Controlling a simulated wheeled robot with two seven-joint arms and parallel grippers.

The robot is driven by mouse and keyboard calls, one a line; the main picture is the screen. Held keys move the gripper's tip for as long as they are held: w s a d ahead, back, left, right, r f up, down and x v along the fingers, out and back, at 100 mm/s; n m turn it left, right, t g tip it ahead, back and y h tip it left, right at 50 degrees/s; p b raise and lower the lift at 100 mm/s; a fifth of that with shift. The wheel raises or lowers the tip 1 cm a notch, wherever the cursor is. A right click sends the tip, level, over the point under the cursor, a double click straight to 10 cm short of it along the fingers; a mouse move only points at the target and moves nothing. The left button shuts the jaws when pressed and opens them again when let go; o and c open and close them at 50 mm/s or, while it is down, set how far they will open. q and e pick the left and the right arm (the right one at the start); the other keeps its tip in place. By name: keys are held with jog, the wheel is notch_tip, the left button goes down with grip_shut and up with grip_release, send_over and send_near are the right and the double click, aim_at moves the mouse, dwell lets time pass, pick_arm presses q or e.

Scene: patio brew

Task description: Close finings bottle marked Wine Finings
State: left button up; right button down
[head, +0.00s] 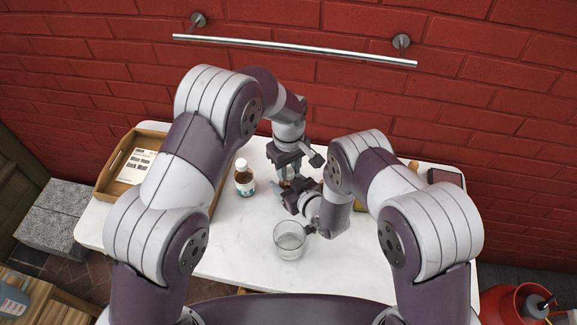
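A small brown bottle (244,178) with a white cap and a pale label stands upright on the white table, left of my grippers. Its label is too small to read. My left gripper (288,179) points down over the middle of the table. A small brown thing (287,184), perhaps another bottle, shows just below its fingers and is mostly hidden. My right gripper (280,197) comes in from the right, low and close beneath the left one, beside that brown thing. I cannot tell whether either gripper's fingers are closed on it.
A clear glass (289,241) stands in front of my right gripper. A wooden tray (117,166) with a printed sheet (136,166) is at the left. A dark flat object (445,177) lies at the right. A metal rail (290,48) crosses the red brick wall behind.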

pick_arm(q)
jog(key=m, duration=0.6)
jog(key=shift+m, duration=0.3)
grip_shut()
jog(key=o, duration=1)
grip_release()
jog(key=shift+o, duration=0.2)
jog(key=shift+r, duration=2.3)
jog(key=shift+c, duration=0.3)
